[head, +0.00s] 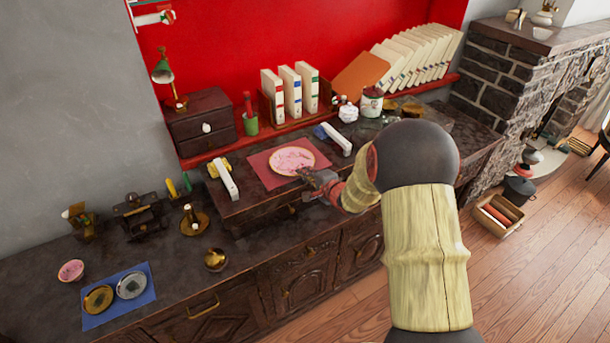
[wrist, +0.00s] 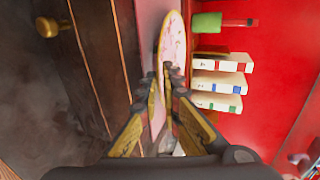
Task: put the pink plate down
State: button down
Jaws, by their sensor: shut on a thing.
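The pink plate (head: 291,160) has a pale rim and is over the red mat (head: 259,172) on the raised part of the dark wooden cabinet. My gripper (head: 306,174) is at the plate's near right edge in the head view. In the wrist view the plate (wrist: 174,38) shows as a narrow ellipse beyond the fingers. My gripper (wrist: 167,76) is shut on its rim there. The plate looks roughly level and close to the mat. I cannot tell whether its underside touches the mat. The fingers hide part of the near rim.
White handled objects flank the mat, one at left (head: 224,180) and one at right (head: 336,140). White binders (head: 291,90) and a green cup (head: 251,124) stand behind it. A blue mat (head: 104,312) with two small dishes and a pink bowl (head: 71,270) are at lower left.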

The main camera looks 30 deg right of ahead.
jog(key=c, duration=2.3)
grip_release()
jog(key=p+v, duration=0.4)
jog(key=v, duration=0.8)
jog(key=s+a+r+n+g+h, duration=0.2)
jog(key=r+n, duration=0.2)
jog(key=r, duration=0.3)
jog(key=s+a+r+n+g+h, duration=0.1)
jog(key=s+a+r+n, duration=0.15)
jog(key=r, duration=0.45)
jog(key=s+a+r+n+g+y, duration=0.1)
jog(key=s+a+n, duration=0.4)
jog(key=s, duration=0.6)
jog(key=s+a+r+n+g+y, duration=0.1)
jog(key=s+a+r+n+g, duration=0.3)
jog(key=s+a, duration=0.6)
jog(key=shift+s+a+n+y, duration=0.2)
jog(key=shift+s+n+y, duration=0.1)
jog(key=shift+s+n, duration=0.7)
